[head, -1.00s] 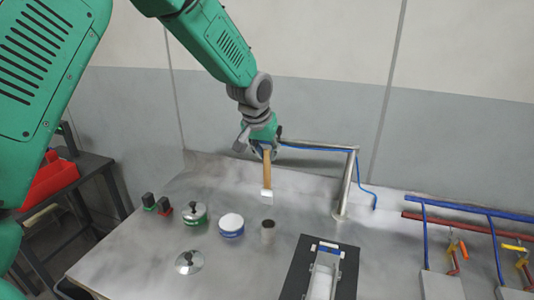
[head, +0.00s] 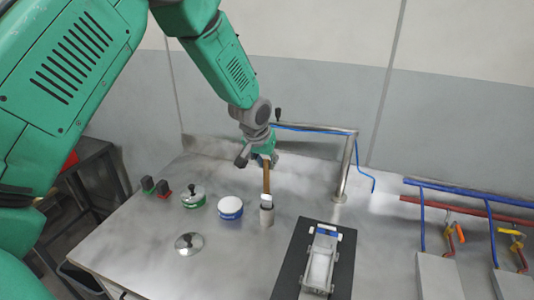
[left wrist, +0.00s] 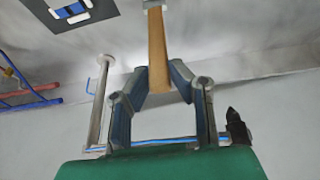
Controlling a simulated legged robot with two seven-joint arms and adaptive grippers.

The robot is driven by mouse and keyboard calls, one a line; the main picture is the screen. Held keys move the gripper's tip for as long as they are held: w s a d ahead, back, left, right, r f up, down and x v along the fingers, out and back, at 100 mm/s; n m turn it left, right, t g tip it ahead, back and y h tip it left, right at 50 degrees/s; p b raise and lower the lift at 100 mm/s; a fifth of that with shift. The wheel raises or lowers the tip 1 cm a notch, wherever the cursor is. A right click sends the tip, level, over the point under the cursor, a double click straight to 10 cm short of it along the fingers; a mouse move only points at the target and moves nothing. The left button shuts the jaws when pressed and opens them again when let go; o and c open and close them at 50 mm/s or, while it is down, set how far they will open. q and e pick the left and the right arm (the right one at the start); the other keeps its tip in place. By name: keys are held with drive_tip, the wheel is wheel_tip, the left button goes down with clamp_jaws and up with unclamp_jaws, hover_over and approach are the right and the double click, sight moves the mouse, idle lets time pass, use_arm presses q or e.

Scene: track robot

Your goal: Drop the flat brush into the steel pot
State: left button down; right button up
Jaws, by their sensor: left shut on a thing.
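The flat brush (head: 266,181) has a brown wooden handle and a pale head. It hangs head down from my left gripper (head: 264,160), which is shut on the upper handle. In the left wrist view, the fingers (left wrist: 160,82) close on the handle of the brush (left wrist: 157,45), with its metal band at the top edge. The steel pot (head: 266,217) is a small grey cylinder standing upright on the bench. The brush head lines up with the pot's mouth and covers part of it. I cannot tell whether its tip is inside the rim.
Left of the pot on the steel bench (head: 150,235) are a white-topped blue tin (head: 230,208), a green tin (head: 193,196) and a round lid (head: 189,243). A bent pipe (head: 347,170) stands behind right. A black mat (head: 288,275) with a device lies front right.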

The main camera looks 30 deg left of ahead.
use_arm(q)
drive_tip(key=shift+f, duration=0.4)
drive_tip(key=shift+w+d+f, duration=0.1)
drive_tip(key=shift+w+f, duration=0.05)
drive_tip(key=shift+f, duration=0.25)
drive_tip(key=c, duration=1.4)
unclamp_jaws()
drive_tip(key=shift+o, duration=0.2)
drive_tip(key=s, duration=0.4)
drive_tip(key=shift+d, duration=0.25)
